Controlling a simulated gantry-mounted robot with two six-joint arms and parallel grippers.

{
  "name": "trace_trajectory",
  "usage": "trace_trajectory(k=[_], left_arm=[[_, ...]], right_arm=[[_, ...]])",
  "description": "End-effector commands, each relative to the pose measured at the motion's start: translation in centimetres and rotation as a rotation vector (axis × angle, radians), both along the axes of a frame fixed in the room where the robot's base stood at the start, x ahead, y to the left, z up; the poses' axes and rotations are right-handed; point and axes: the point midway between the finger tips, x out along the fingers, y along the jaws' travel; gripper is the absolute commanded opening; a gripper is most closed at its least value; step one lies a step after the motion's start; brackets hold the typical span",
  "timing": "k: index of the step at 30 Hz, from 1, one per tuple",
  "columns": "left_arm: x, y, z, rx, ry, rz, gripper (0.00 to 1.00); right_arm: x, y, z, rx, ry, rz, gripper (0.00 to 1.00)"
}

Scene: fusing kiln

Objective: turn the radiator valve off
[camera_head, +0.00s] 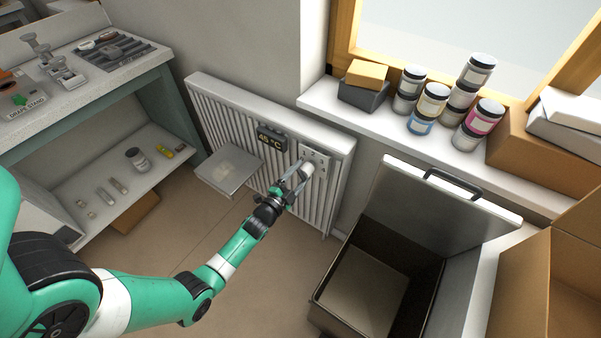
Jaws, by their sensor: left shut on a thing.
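The white ribbed radiator (224,110) stands against the wall in the middle of the view. A dark display reading 45 °C (272,138) sits on its front. To the right of the display is a pale valve plate (319,158) with small dark marks. The white valve knob (307,169) is on this plate. My left gripper (302,175) reaches up to it and is shut on the knob, its fingers partly covering it. The knob's exact setting is too small to read. My right gripper is not in view.
A flat metal tray (229,168) juts out in front of the radiator. An open kiln with a raised lid (445,200) stands at the right, near a cardboard box (560,275). Jars (436,98) line the sill. A workbench (90,85) is at the left.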

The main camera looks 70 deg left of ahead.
Motion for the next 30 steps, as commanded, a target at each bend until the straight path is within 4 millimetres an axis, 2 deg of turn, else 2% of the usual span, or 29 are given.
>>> trace_trajectory(k=[1, 30], left_arm=[[0.2, 0.1, 0.8, -0.029, -0.039, -0.002, 0.13], [0.1, 0.2, -0.2, -0.796, -0.522, -0.004, 0.13]], right_arm=[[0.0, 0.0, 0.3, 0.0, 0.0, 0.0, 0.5], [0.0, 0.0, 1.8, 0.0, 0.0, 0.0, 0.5]])
